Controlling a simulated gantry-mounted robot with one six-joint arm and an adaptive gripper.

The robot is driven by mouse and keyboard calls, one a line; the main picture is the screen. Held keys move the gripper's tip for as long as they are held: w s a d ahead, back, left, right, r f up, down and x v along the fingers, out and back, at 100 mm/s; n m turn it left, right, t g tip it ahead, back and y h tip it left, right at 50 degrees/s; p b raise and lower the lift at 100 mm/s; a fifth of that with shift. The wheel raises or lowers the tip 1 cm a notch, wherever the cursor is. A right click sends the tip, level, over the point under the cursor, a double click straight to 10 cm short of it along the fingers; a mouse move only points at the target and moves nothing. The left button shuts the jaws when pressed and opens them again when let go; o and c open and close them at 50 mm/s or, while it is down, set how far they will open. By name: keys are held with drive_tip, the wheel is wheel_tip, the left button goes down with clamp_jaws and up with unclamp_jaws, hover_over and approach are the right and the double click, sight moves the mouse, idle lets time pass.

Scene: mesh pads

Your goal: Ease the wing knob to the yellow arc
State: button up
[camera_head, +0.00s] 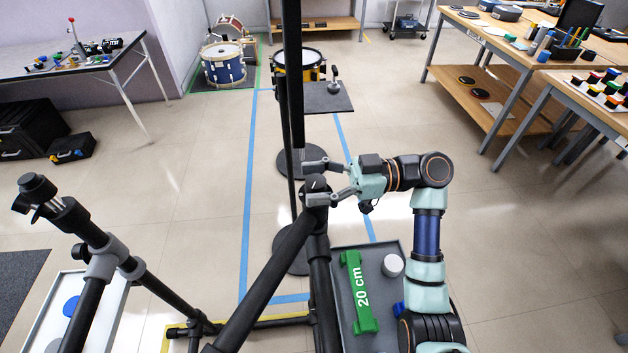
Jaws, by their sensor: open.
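A black knob (316,184) with a short white mark sits on top of the dark stand near the middle of the view. I cannot make out its wings clearly. My gripper (312,182) reaches in from the right with its two fingers apart. One finger is on the far side of the knob and the other on the near side. I cannot tell whether either finger touches it. No yellow arc can be made out around the knob; the fingers and stand may hide it.
Dark stand tubes (264,285) run close below the knob, and a vertical post rises just behind. A grey tray (350,322) holds a green 20 cm block (358,290) and a white cylinder (393,265). Another stand (100,262) is at left. Open floor lies right.

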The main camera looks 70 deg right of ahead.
drive_tip(key=v, duration=1.1)
drive_tip(key=shift+s, duration=0.35)
drive_tip(key=shift+d, duration=0.15)
